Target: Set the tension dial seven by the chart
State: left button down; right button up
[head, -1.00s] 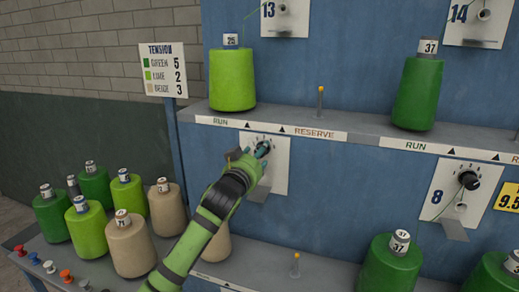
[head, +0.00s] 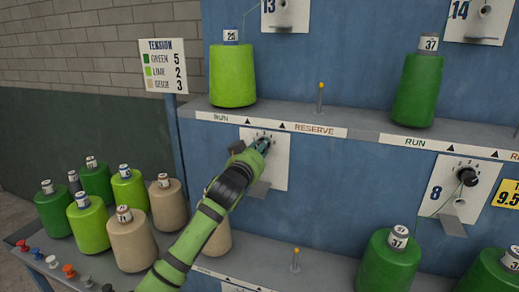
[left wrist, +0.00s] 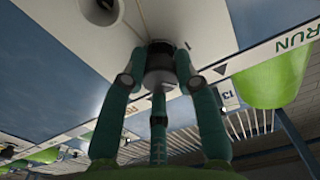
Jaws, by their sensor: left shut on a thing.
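A tension dial, a dark round knob (left wrist: 158,62) on a white plate (head: 279,165), sits under the left RUN shelf label. Small numbers show above it; its plate number is hidden behind my arm. My left gripper (head: 264,144) is on this dial. In the left wrist view its teal fingers (left wrist: 158,75) are shut around the knob. I cannot read the pointer's position. The tension chart (head: 163,67) reads green 5, lime 2, beige 3. A lime yarn cone (head: 232,78) stands on the shelf above the dial, at RUN. My right gripper is not in view.
Dial plate 8 (head: 455,190) is to the right, with a green cone (head: 416,92) above it. Several green, lime and beige cones stand on a lower ledge at left, with coloured pegs (head: 68,271) before them. A metal tab (head: 259,190) juts out below the dial.

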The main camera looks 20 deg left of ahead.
pick_arm(q)
jog(key=shift+r, duration=0.15)
jog(key=m+p, duration=0.1)
jog(key=m, duration=0.2)
jog(key=shift+r+m+p, duration=0.1)
jog(key=shift+m+p, duration=0.2)
jog(key=shift+p, duration=0.1)
jog(key=shift+m+p, duration=0.8)
jog(key=shift+m, duration=1.2)
jog(key=c, duration=0.9)
grip_release()
jog(key=shift+f, duration=0.2)
